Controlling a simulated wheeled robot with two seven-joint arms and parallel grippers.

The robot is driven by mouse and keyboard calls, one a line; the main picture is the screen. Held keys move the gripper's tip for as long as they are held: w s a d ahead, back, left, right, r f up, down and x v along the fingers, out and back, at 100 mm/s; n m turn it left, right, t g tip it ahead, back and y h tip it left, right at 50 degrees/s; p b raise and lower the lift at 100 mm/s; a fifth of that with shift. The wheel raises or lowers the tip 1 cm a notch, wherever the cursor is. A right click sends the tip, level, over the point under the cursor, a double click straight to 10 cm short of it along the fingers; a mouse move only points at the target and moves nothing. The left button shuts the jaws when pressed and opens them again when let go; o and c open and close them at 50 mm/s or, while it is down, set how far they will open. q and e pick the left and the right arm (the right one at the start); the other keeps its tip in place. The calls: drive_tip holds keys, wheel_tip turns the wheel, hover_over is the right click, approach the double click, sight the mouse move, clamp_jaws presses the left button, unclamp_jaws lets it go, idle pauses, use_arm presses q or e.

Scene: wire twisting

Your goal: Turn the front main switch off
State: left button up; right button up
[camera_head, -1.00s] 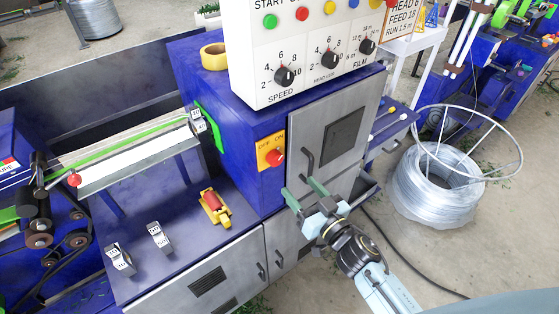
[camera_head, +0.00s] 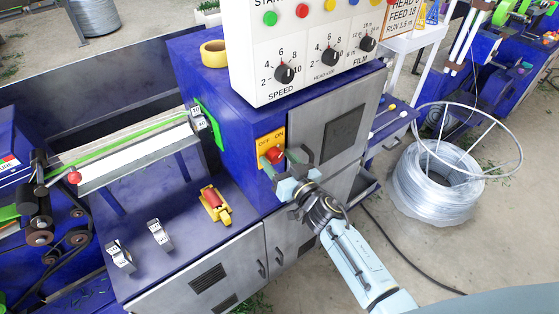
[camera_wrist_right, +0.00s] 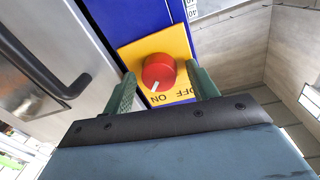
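The main switch is a round red knob (camera_head: 275,155) on a yellow plate (camera_head: 264,143) marked OFF and ON, on the blue cabinet's front. In the right wrist view the red knob (camera_wrist_right: 159,72) shows whole, and its white mark points towards ON. My right gripper (camera_head: 281,165) is open right in front of the switch. In the right wrist view its two green fingers (camera_wrist_right: 163,80) stand on either side of the knob, apart from each other; I cannot tell whether they touch it. My left gripper is not in view.
A grey door with a dark handle (camera_wrist_right: 55,90) is close beside the right gripper. The white control panel (camera_head: 300,50) is above. A red-and-yellow device (camera_head: 214,205) sits on the blue bench to the left. A wire coil (camera_head: 435,185) stands on the floor at right.

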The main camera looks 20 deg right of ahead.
drive_tip(key=c, duration=0.8)
drive_tip(key=shift+c, duration=0.2)
drive_tip(key=shift+n, duration=0.3)
drive_tip(key=n+b, duration=0.1)
drive_tip(key=n, duration=0.2)
drive_tip(key=shift+f+n+b, duration=0.15)
drive_tip(key=shift+n+b, duration=0.15)
drive_tip(key=shift+n, duration=0.1)
drive_tip(key=n+b, duration=0.1)
drive_tip(key=n, duration=0.3)
drive_tip(key=shift+n+b, duration=0.3)
drive_tip(key=shift+n, duration=0.1)
drive_tip(key=n+b, duration=0.1)
drive_tip(key=n, duration=0.3)
drive_tip(key=shift+d+n+y, duration=0.1)
drive_tip(key=shift+n+y, duration=0.3)
drive_tip(key=n+b, duration=0.1)
drive_tip(key=n, duration=0.3)
drive_tip(key=shift+y, duration=0.3)
drive_tip(key=shift+n+b, duration=0.3)
drive_tip(key=shift+n, duration=0.2)
